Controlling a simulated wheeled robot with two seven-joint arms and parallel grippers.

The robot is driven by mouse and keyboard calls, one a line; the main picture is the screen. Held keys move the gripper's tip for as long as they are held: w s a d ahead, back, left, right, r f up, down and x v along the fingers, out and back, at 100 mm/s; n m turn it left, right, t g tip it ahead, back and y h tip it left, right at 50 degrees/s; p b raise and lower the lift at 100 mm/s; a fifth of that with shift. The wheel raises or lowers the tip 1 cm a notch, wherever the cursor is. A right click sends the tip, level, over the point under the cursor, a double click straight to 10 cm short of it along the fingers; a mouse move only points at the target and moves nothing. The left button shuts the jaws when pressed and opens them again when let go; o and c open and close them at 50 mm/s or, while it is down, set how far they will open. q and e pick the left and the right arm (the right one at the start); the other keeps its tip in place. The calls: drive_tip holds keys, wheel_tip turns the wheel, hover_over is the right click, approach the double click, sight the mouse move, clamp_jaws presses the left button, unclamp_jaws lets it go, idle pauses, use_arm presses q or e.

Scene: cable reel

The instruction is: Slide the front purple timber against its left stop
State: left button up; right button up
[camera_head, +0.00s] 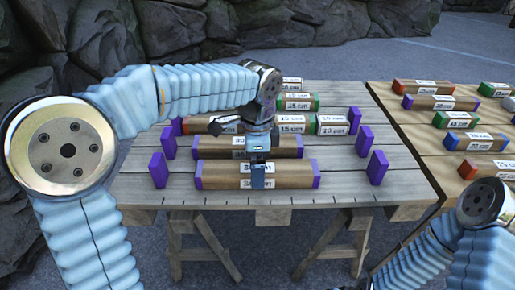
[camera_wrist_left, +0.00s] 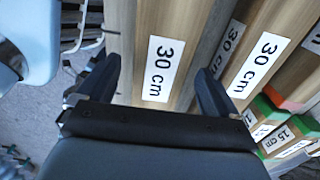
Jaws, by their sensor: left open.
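The front purple timber (camera_head: 292,176) is a brown bar with purple ends and a "30 cm" label. It lies across the front of the table, apart from both the purple left stop (camera_head: 158,170) and the purple right stop (camera_head: 377,167). In the left wrist view the open fingers (camera_wrist_left: 155,80) stand on either side of the labelled timber (camera_wrist_left: 150,35); contact cannot be told. My right gripper is out of view.
A second purple-ended timber (camera_head: 285,146) lies just behind, between its own stops. Red and green timbers (camera_head: 318,125) lie farther back. A side table (camera_head: 410,112) on the right holds several coloured timbers. Bare boards (camera_head: 178,184) show between the left stop and front timber.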

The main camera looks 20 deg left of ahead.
use_arm(q)
drive_tip(key=shift+f, duration=1.05)
drive_tip(key=c, duration=1.3)
